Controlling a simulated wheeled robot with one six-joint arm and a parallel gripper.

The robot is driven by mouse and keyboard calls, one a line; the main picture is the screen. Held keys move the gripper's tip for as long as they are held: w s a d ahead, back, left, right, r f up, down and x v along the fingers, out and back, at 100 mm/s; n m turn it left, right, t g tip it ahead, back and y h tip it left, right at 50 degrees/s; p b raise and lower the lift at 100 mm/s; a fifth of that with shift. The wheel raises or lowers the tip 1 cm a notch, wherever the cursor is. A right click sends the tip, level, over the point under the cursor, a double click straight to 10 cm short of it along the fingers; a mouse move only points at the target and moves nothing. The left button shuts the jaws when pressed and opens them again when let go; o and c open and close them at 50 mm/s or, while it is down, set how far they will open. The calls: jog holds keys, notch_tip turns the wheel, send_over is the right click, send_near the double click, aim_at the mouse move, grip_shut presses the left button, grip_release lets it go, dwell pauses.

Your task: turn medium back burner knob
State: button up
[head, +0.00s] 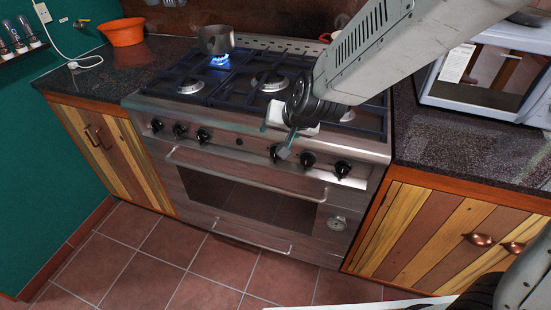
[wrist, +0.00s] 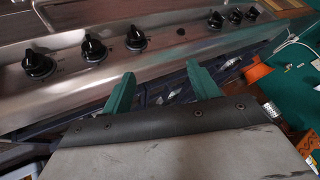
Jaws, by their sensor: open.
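The steel stove (head: 240,195) has a row of black knobs on its front panel, in two groups of three. The left group (head: 179,131) is clear of my arm. In the right group are an inner knob (head: 275,152), a middle knob (head: 308,160) and an outer knob (head: 342,169). I cannot tell which serves the medium back burner. My gripper (head: 276,137) is open and empty over the stove's front edge, close to the inner knob. In the wrist view the fingers (wrist: 160,70) are apart, with that inner knob (wrist: 135,37) beyond them, not between them.
A pot (head: 216,40) stands over a lit blue flame (head: 220,61) at the back left. Black grates cover the cooktop. An orange bowl (head: 122,31) is on the left counter and a microwave (head: 490,75) on the right. The tiled floor (head: 190,262) before the stove is clear.

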jog(key=w+a+f+t+h, duration=0.1)
jog(key=w+a+f+t, duration=0.15)
jog(key=a+f, duration=0.35)
jog(key=m+t+h, duration=0.3)
jog(key=t+h, duration=0.5)
jog(key=h, duration=0.1)
send_near(275, 157)
jog(key=w, duration=0.2)
jog(key=x, duration=0.7)
jog(key=shift+w+d, duration=0.2)
jog(key=shift+d, duration=0.15)
